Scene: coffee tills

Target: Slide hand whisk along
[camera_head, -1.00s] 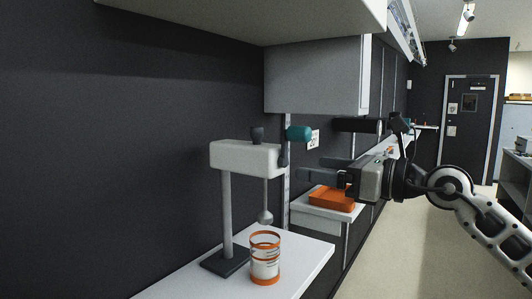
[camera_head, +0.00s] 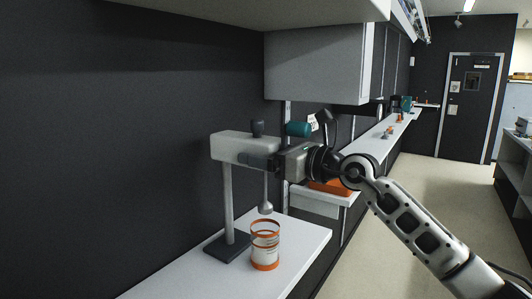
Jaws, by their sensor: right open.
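The hand whisk is a mixer on a stand, with a pale head (camera_head: 228,146), a grey post (camera_head: 228,205), a dark base (camera_head: 227,246) and a thin shaft ending in a rounded tip (camera_head: 265,208). A clear cup with orange bands (camera_head: 265,246) stands below the tip. My left gripper is not in view.
The white counter (camera_head: 180,284) is bare at the front left. An orange tray (camera_head: 328,187) sits on a shelf behind, partly hidden by my right arm. A grey cabinet (camera_head: 315,66) hangs above. A long counter (camera_head: 375,142) runs back along the wall.

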